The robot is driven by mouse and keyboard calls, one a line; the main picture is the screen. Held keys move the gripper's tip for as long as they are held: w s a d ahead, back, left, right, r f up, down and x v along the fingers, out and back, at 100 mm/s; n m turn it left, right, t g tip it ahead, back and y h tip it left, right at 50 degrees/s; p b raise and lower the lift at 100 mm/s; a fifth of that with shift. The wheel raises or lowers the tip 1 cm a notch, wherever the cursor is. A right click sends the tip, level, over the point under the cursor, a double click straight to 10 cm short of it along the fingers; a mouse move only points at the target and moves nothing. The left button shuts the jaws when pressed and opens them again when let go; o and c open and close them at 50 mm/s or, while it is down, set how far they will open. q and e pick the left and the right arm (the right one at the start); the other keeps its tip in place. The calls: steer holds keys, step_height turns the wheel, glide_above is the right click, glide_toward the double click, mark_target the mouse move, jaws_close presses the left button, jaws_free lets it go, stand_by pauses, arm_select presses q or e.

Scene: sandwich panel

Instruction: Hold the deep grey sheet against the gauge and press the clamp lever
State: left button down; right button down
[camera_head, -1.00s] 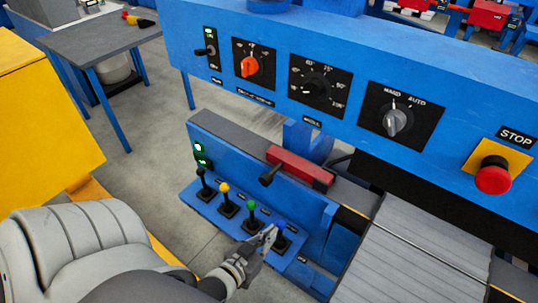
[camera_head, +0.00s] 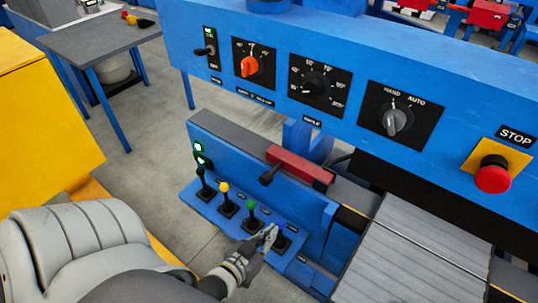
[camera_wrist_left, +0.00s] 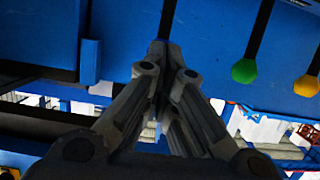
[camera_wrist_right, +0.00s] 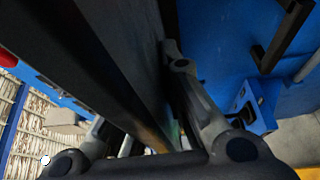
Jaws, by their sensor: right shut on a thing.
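My left gripper (camera_head: 270,236) is at the rightmost lever of a row on the blue machine. In the left wrist view its fingers (camera_wrist_left: 165,48) come together and look shut, with a dark lever shaft (camera_wrist_left: 170,15) just beyond the tips. In the right wrist view my right gripper (camera_wrist_right: 170,55) is shut on a dark, long sheet (camera_wrist_right: 95,70) that fills much of the picture. The right gripper is outside the head view. Contact between sheet and gauge cannot be told.
Levers with black (camera_head: 200,171), yellow (camera_head: 224,187) and green (camera_head: 250,204) knobs stand left of my gripper. A red block with a black handle (camera_head: 300,166) sits above them. The control panel overhangs, with a red stop button (camera_head: 493,175). A ribbed grey bed (camera_head: 420,250) lies right.

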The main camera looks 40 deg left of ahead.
mark_target(279, 224)
arm_select(q)
steer(key=shift+w, duration=0.1)
arm_select(e)
steer(key=shift+r, duration=0.15)
arm_select(q)
steer(key=shift+w+a, duration=0.1)
steer(key=shift+w, duration=1.85)
stand_by(1.0)
arm_select(e)
steer(key=shift+r, duration=0.1)
stand_by(0.4)
arm_select(q)
steer(key=shift+s+r, duration=0.1)
steer(key=shift+s, duration=0.4)
steer(key=v, duration=0.9)
steer(key=shift+s, duration=0.2)
arm_select(e)
steer(key=shift+w+r, duration=0.1)
